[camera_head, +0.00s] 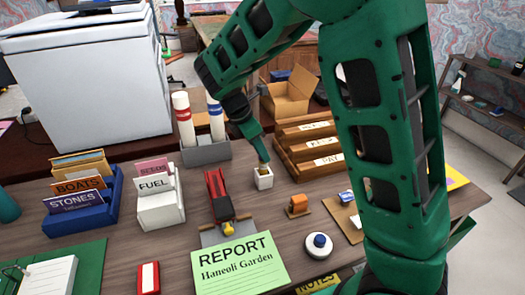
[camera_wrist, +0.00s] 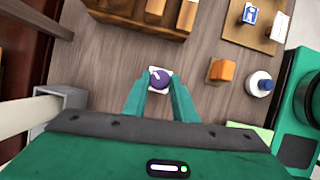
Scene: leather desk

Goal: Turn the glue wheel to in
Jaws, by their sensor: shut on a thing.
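A small round purple knob (camera_wrist: 158,79), which looks like the glue wheel, sits on a white square block. It bears a pale mark, but I cannot read which way it is set. The white block (camera_head: 264,180) stands on the desk in the middle of the head view, in front of the wooden trays. My gripper (camera_head: 262,163) points down at it from above. In the wrist view its two green fingers are shut on the purple knob, one on each side. In the head view the fingers mostly hide the knob.
Wooden trays (camera_head: 304,130) stand close behind the block. A grey holder (camera_head: 206,153) with red and blue tubes is at its left. An orange block (camera_head: 298,205) and a round white-and-blue item (camera_head: 319,245) are in front to the right. A red stapler-like device (camera_head: 217,195) is at front left.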

